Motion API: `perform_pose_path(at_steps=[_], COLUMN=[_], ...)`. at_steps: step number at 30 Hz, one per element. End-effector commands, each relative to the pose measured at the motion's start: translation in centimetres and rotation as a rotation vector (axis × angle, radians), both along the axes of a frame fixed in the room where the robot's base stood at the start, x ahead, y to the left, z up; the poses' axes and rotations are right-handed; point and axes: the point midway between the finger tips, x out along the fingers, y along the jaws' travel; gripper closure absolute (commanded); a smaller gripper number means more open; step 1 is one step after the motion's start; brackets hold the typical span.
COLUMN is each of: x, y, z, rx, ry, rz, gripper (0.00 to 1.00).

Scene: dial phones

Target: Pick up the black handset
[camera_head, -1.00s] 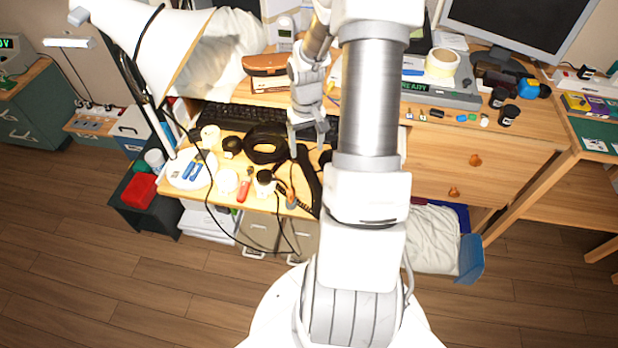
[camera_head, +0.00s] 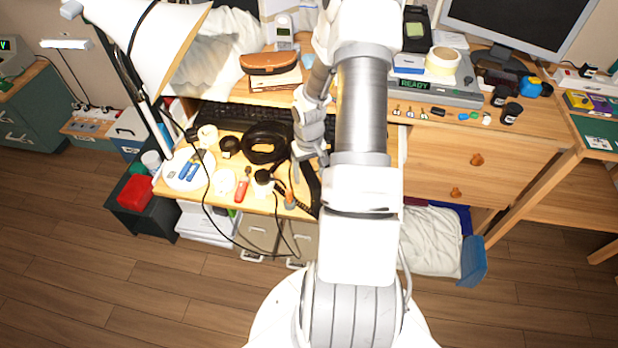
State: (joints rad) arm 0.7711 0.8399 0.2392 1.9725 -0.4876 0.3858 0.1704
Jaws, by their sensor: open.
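A long black object (camera_head: 313,196), which looks like the black handset, lies at the right end of the pulled-out desk shelf (camera_head: 222,200). A dark coiled cord (camera_head: 281,190) lies beside it. My gripper (camera_head: 311,163) points down over the far part of this object, with its fingers apart and nothing seen between them. The gripper and arm hide part of the object, and I cannot tell whether the fingertips touch it.
A black cable coil or headset (camera_head: 265,143), a red-handled tool (camera_head: 242,190) and a round white base (camera_head: 186,170) crowd the shelf. A black keyboard (camera_head: 245,117) lies behind. The lamp (camera_head: 160,45) overhangs the left. A black device with a green screen (camera_head: 415,32) stands at the back.

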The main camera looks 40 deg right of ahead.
Motion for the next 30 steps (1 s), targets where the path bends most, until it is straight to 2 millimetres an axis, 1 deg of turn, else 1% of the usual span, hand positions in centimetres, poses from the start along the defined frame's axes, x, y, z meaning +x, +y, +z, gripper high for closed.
perform_pose_path(at_steps=[3,4,8,9,11,12,14,15,16,30], x=[0.02,0.02,0.02,0.02,0.02,0.02,0.02,0.02,0.02,0.09], y=[-0.03,-0.03,-0.03,-0.03,-0.03,-0.03,-0.03,-0.03,-0.03,-0.06], z=[0.10,0.10,0.11,0.11,0.12,0.12,0.12,0.13,0.12,0.40], rx=[0.000,0.000,0.000,0.000,0.000,0.000,0.000,0.000,0.000,-0.002], ry=[-0.001,-0.001,-0.001,-0.001,-0.001,-0.001,-0.001,-0.001,-0.001,-0.003], rz=[0.000,0.000,0.000,0.000,0.000,0.000,0.000,0.000,0.000,0.000], gripper=[0.25,0.29,0.52,0.59,0.70,0.77,0.88,0.95,1.00,1.00])
